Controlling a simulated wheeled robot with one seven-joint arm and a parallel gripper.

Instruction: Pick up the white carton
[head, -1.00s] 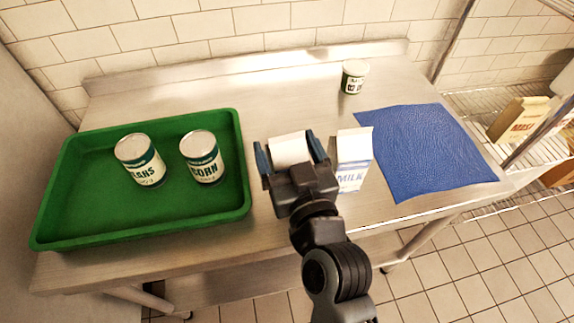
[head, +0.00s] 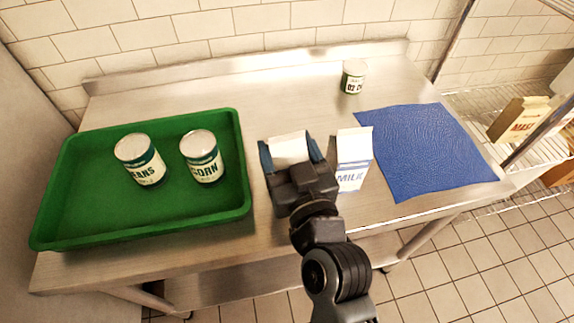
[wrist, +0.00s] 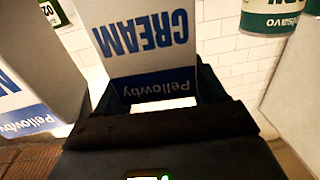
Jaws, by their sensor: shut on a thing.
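A white carton (head: 289,146) stands mid-table, mostly behind my gripper in the head view. In the wrist view the carton (wrist: 150,40) shows blue CREAM lettering, upside down in the picture. My gripper (head: 291,155) is shut on this carton, one blue finger on each side. Its lower part is hidden by my gripper in the head view. A second white carton (head: 354,150), marked MILK, stands just right of my gripper, apart from the held one. It also shows at the left of the wrist view (wrist: 35,75).
A green tray (head: 85,220) at the left holds two cans, one marked CORN (head: 202,158). A blue mat (head: 425,150) lies at the right. A small can (head: 354,77) stands at the back. The table's back middle is clear.

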